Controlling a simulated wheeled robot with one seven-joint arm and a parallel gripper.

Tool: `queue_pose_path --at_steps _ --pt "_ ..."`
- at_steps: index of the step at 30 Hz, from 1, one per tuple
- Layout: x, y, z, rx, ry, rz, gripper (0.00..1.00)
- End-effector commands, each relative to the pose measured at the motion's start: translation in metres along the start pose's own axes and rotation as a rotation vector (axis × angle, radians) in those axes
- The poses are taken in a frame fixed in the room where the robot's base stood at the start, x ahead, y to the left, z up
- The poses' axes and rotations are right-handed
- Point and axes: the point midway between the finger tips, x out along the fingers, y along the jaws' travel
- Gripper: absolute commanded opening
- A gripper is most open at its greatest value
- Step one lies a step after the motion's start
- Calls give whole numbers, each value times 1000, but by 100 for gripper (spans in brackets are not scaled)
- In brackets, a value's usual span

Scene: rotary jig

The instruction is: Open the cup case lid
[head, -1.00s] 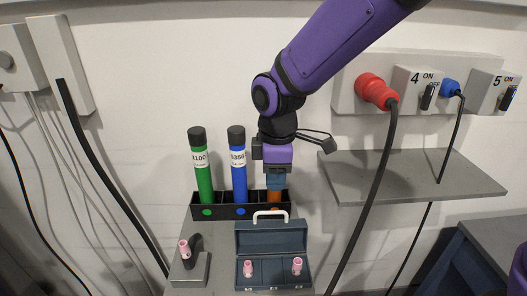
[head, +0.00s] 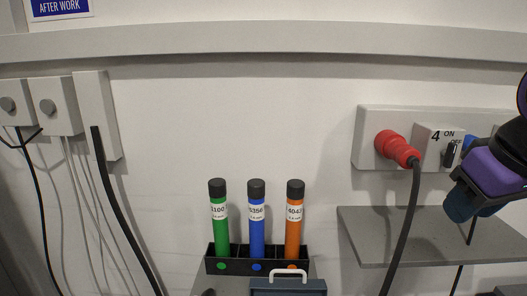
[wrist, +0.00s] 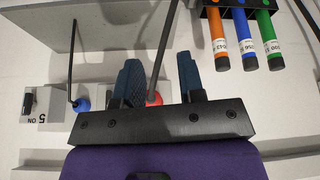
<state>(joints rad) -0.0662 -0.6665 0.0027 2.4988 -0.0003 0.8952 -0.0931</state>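The cup case (head: 290,288) is dark blue-grey with a white handle (head: 288,270). Only its top edge shows at the bottom of the head view, in front of the tube rack. Its inside and the pink cups are out of frame. My gripper (head: 458,206) is at the right edge of the head view, in front of the grey shelf, well right of and above the case. In the wrist view its two blue fingers (wrist: 162,80) stand apart with nothing held between them. The case does not show in the wrist view.
A black rack (head: 238,266) holds green (head: 219,222), blue (head: 257,222) and orange (head: 294,222) tubes. A red plug (head: 390,145) with a hanging cable and a grey shelf (head: 380,235) are at the right. The wall between is clear.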

Motion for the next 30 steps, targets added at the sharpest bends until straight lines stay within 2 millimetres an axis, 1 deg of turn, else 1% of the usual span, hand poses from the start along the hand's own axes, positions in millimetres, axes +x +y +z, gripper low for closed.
queue_pose_path --at_steps 1,6,11,14,17,20,26,30 --pt "-5 4 8 48 17 10 36" --pt "-12 10 22 143 43 25 36" --pt "-13 10 25 162 46 28 36" --pt "-12 9 21 142 37 28 36" --pt "-6 5 9 80 12 30 36" --pt "4 -3 -9 -25 -30 30 36" --pt "34 -29 -50 -285 -124 8 36" --pt "59 -51 -75 -468 -184 -23 36"
